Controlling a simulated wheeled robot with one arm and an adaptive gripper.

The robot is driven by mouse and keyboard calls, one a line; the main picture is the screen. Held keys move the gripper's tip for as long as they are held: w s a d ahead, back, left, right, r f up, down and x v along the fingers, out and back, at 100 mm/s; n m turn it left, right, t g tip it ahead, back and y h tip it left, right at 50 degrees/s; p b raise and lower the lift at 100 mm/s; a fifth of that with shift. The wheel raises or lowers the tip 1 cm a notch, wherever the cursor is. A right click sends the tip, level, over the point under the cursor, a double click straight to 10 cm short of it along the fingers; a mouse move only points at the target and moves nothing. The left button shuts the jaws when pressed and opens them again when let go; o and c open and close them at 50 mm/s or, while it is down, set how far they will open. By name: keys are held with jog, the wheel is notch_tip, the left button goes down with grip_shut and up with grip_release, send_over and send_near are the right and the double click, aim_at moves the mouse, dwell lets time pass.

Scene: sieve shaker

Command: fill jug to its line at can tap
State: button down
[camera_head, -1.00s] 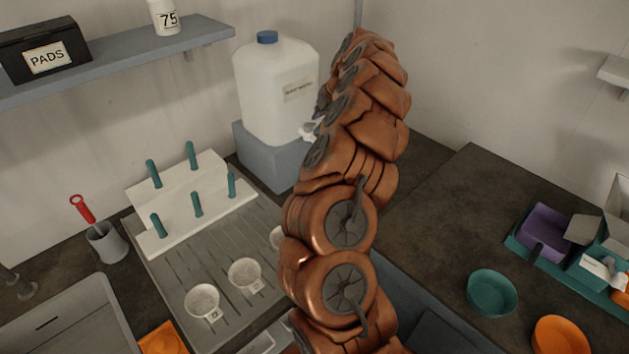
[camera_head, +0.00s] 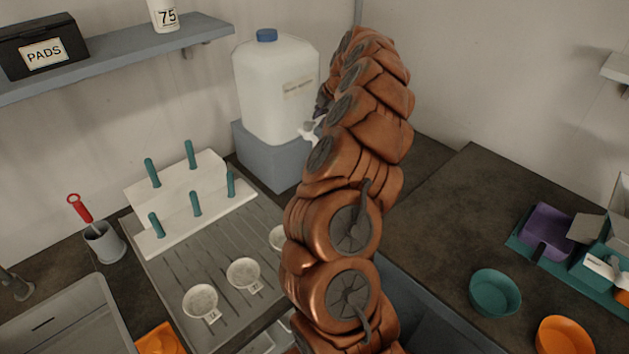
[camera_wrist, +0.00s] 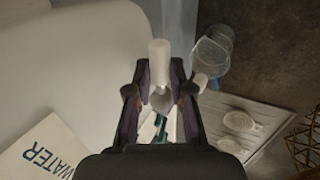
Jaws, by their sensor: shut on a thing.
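The white water can (camera_head: 275,90) with a blue cap stands on a grey block, and its white tap (camera_head: 308,131) shows at its lower right. In the wrist view, the can's side (camera_wrist: 60,70) and label fill the left. My gripper (camera_wrist: 159,97) has its dark fingers on both sides of the white tap (camera_wrist: 160,62) and is shut on it. A clear jug (camera_wrist: 211,57) with a bluish tint is beyond the right finger. Its line and water level cannot be made out. My arm hides the gripper and jug in the head view.
A grey drainboard (camera_head: 170,270) with white dishes (camera_head: 201,301) and a pegged white rack (camera_head: 190,215) lies left of my arm.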

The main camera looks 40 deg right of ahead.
jog(key=shift+s+a+f+m+b, duration=0.1)
jog(key=shift+s+a+m+b, duration=0.05)
jog(key=shift+m+b, duration=0.4)
jog(key=b, duration=0.1)
jog(key=m+h+b, duration=0.1)
jog(key=b, duration=0.1)
jog(key=shift+s+a+m, duration=0.1)
jog(key=shift+s+m, duration=0.15)
jog(key=shift+s, duration=0.05)
dwell(1.0)
jog(key=shift+w+d+n+y+p, duration=0.1)
jog(key=shift+w+n+y+p, duration=0.2)
jog(key=shift+n+p, duration=0.3)
jog(key=shift+w+d+n+y+p, duration=0.1)
jog(key=shift+w+n+y+p, duration=0.2)
jog(key=shift+n, duration=0.7)
